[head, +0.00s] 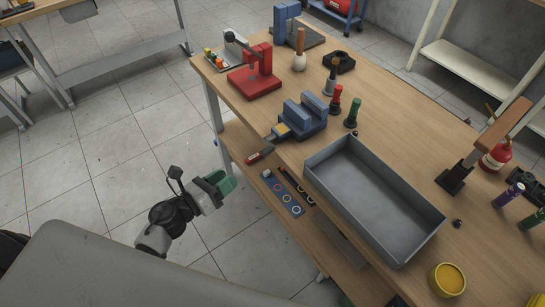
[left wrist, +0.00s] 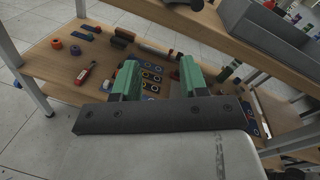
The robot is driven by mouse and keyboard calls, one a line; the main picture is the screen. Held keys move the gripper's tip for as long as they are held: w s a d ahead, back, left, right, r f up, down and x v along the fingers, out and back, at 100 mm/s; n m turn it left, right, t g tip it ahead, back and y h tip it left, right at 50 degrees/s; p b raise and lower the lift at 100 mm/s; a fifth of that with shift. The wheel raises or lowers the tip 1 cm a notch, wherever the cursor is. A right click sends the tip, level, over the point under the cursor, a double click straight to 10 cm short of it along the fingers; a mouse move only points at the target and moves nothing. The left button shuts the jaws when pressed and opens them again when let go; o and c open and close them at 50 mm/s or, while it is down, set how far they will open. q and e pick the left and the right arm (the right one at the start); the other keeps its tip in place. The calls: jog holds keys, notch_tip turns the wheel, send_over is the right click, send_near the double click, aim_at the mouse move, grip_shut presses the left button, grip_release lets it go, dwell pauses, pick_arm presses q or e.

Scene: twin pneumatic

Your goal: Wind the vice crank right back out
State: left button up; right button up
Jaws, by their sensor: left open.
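The blue vice (head: 303,116) stands on the workbench near its front left edge. A yellow part (head: 282,129) shows at its front end, and a small dark piece beside it at the bench edge may be the crank; its details are too small to tell. My left gripper (head: 222,183) hangs over the floor in front of the bench, well apart from the vice. In the left wrist view its green fingers (left wrist: 160,80) are spread apart with nothing between them. A dark part at the top edge of that view cannot be made out. My right gripper is not in view.
A grey tray (head: 374,199) fills the bench right of the vice. The lower shelf (left wrist: 60,67) carries several small items. Floor left of the bench is clear.

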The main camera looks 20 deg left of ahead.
aim_at(262, 154)
pick_arm(q)
notch_tip(262, 154, up, 5)
jog(key=d+m+g+h, duration=0.1)
jog(key=d+m+h, duration=0.1)
jog(key=m, duration=0.5)
jog(key=p+x, duration=0.1)
jog(key=x, duration=0.7)
jog(key=shift+w+d+p, duration=0.2)
jog(key=shift+d+p, duration=0.15)
jog(key=shift+p, duration=0.05)
jog(key=shift+w+d+f, duration=0.1)
jog(key=shift+w+d, duration=0.3)
jog(key=shift+w, duration=0.1)
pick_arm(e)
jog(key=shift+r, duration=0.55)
pick_arm(q)
grip_shut()
